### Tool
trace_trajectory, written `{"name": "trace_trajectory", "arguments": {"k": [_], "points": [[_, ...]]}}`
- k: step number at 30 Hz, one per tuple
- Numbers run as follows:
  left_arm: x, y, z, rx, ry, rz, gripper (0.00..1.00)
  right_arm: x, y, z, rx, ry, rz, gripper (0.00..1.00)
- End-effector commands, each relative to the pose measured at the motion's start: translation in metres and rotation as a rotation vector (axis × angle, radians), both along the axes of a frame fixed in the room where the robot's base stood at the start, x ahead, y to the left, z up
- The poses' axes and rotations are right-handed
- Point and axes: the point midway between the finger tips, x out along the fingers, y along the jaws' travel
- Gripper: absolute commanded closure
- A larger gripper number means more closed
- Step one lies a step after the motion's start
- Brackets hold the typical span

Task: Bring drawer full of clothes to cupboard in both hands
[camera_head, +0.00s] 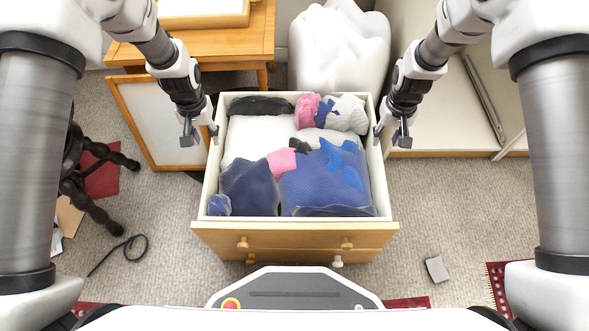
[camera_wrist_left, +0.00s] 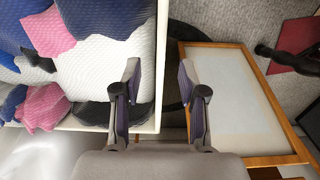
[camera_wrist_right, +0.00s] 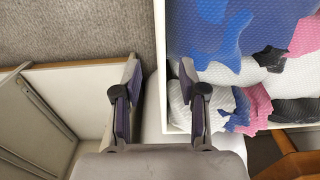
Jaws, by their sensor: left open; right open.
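The drawer (camera_head: 294,227) has a wooden front with two knobs and pale side walls. It is full of folded clothes (camera_head: 325,185) in blue, white, pink and dark grey. My left gripper (camera_head: 201,139) is open and empty at the drawer's left wall, towards the far end. My right gripper (camera_head: 391,139) is open and empty at the right wall, opposite. In the left wrist view the drawer wall (camera_wrist_left: 161,50) runs between the fingers (camera_wrist_left: 158,92). The right wrist view shows the other wall (camera_wrist_right: 160,50) likewise between the fingers (camera_wrist_right: 163,92). No contact shows. Which furniture is the cupboard is unclear.
A wooden table (camera_head: 245,42) stands behind left, with a framed panel (camera_head: 165,115) below it. A white bag-like object (camera_head: 338,45) is behind the drawer. A pale open furniture piece (camera_head: 440,120) lies right. A dark stand (camera_head: 85,170) and cable (camera_head: 120,248) are left. Carpet at right is mostly clear.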

Motion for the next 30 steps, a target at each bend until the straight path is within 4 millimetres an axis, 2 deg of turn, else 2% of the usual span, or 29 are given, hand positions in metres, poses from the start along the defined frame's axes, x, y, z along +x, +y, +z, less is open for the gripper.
{"name": "trace_trajectory", "arguments": {"k": [5,15,18,28,29,30], "points": [[-0.001,0.0,-0.011,0.0,0.004,0.0,0.58,-0.001,0.0,-0.01,0.0,0.003,0.0,0.58],[-0.001,0.0,-0.065,0.0,0.003,0.0,0.58,-0.001,0.0,-0.065,0.0,0.003,0.0,0.58],[-0.001,0.0,-0.075,0.0,0.002,0.001,0.58,-0.001,0.0,-0.074,0.0,0.001,-0.001,0.58],[0.0,0.0,-0.079,0.0,0.0,0.001,0.58,0.0,0.0,-0.079,0.0,0.0,-0.001,0.58],[0.0,0.0,-0.079,0.0,0.0,0.001,0.65,0.0,0.0,-0.079,0.0,0.0,0.0,0.65],[0.0,0.0,-0.079,0.0,0.0,0.001,0.8,0.0,0.0,-0.079,0.0,0.0,0.0,0.8]]}}
